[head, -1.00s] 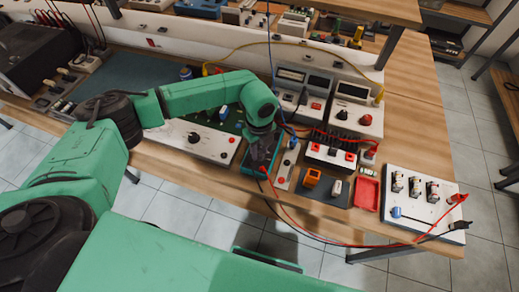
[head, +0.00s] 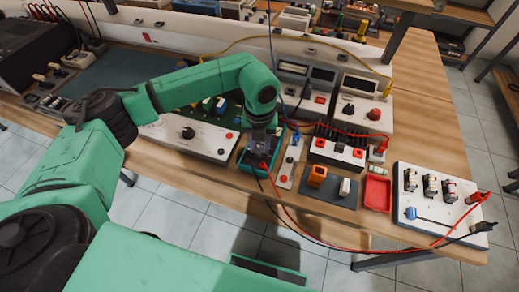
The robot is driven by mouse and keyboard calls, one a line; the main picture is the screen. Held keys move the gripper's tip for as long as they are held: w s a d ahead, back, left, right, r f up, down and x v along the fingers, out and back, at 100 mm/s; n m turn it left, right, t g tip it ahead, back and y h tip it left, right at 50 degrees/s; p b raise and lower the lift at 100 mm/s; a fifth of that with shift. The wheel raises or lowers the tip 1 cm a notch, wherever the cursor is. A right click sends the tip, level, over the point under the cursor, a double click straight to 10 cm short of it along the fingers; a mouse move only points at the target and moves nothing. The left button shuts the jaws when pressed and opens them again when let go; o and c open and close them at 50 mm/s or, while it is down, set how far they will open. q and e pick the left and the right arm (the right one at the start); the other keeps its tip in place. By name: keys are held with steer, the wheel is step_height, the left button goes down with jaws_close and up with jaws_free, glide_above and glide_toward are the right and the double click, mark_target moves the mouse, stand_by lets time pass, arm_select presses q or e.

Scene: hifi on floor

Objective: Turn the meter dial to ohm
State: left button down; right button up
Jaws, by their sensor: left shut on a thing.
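The meter (head: 245,160) is a small teal-edged box lying on the bench near its front edge, with red and black leads at its lower end. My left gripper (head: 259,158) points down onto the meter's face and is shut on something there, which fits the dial. The fingers and wrist cover the dial, so its pointer and markings are hidden. My right gripper does not show.
A white panel with a black knob (head: 188,132) lies left of the meter. Beyond are an orange block (head: 317,176), a red tray (head: 377,193) and a white switch board (head: 432,203). Red and black leads droop past the bench's front edge.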

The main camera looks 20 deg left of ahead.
arm_select(q)
steer(key=m+b, duration=0.5)
steer(key=m, duration=0.1)
steer(key=shift+w+f, duration=0.1)
steer(key=m+b, duration=0.4)
steer(key=m, duration=0.2)
steer(key=shift+m, duration=0.3)
steer(key=m+b, duration=0.1)
steer(key=m, duration=0.2)
steer(key=shift+m+b, duration=0.3)
steer(key=shift+m, duration=0.1)
steer(key=shift+r+m, duration=0.2)
steer(key=shift+m, duration=0.3)
steer(key=shift+m+b, duration=0.6)
steer(key=shift+m, duration=0.6)
steer(key=shift+m+b, duration=0.5)
steer(key=shift+m, duration=1.3)
steer(key=shift+m+b, duration=0.3)
steer(key=shift+m, duration=1.5)
stand_by(0.4)
